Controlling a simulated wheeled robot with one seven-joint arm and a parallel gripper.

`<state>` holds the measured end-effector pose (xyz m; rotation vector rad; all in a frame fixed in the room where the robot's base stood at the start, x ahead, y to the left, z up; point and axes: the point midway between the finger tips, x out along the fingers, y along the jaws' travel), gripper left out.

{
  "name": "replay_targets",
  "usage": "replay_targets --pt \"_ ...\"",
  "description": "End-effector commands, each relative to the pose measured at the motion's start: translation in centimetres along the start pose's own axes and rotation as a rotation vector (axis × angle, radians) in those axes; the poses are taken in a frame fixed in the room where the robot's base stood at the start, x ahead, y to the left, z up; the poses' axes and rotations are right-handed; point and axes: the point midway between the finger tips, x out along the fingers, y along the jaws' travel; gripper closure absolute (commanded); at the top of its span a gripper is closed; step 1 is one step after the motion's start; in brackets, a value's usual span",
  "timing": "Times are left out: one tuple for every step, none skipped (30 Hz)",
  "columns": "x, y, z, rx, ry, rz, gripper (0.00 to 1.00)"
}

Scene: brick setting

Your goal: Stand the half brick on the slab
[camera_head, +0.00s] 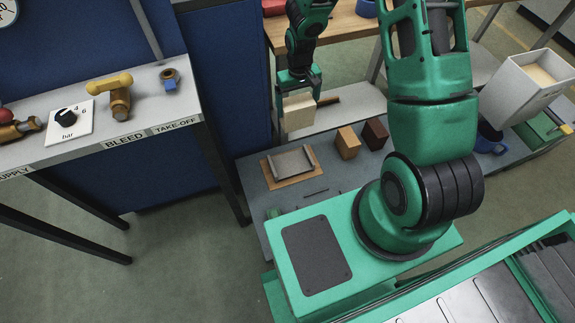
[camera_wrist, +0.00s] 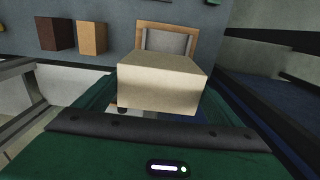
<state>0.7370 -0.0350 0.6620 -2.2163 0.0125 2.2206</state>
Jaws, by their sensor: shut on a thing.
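My gripper (camera_head: 298,95) is shut on a pale cream block (camera_head: 299,111), which I take to be the half brick. It holds the block in the air, beyond the grey slab-like piece in the head view. In the wrist view the block (camera_wrist: 158,84) fills the middle, its top and one side showing. The grey piece (camera_head: 290,162) has raised sides and lies on a wooden board (camera_head: 269,177) on the grey bench. In the wrist view the board (camera_wrist: 139,36) shows just past the block, which hides part of it. Nothing stands on the grey piece.
A tan block (camera_head: 347,143) and a dark brown block (camera_head: 375,133) stand on the bench right of the board. Small dark rods (camera_head: 316,193) lie in front of it. A white bin (camera_head: 522,88) is far right. A shelf with valves (camera_head: 100,115) is left.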

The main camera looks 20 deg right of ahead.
Motion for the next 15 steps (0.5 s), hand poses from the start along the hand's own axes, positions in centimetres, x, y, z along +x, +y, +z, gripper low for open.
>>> replay_targets --pt "1.7 -0.9 0.9 -0.003 -0.008 0.0 0.53" --pt "2.6 -1.4 1.2 -0.004 -0.007 0.0 0.53" --pt "3.7 -2.0 1.7 -0.003 -0.007 0.0 0.53" --pt "4.6 -2.4 2.2 -0.003 -0.007 0.001 0.53" --pt "5.5 -2.8 2.7 -0.004 -0.008 0.002 0.53" --pt "6.6 -3.4 3.3 -0.003 -0.008 0.002 0.53" --pt "7.4 -3.8 3.7 -0.003 -0.007 0.002 0.53" --pt "8.2 -4.2 4.2 -0.004 -0.007 0.002 0.53" --pt "9.2 -4.7 4.9 -0.004 -0.007 0.002 0.53" --pt "10.0 -5.1 5.5 -0.005 -0.007 0.002 0.53" --pt "10.7 -5.5 6.0 -0.005 -0.007 0.001 0.53" --pt "11.6 -5.9 6.7 -0.005 -0.006 0.001 0.53" --pt "12.2 -6.2 7.2 -0.006 -0.006 0.001 0.53" --pt "12.8 -6.5 7.6 -0.006 -0.005 0.001 0.53" --pt "13.5 -6.8 8.2 -0.006 -0.004 0.001 0.53"
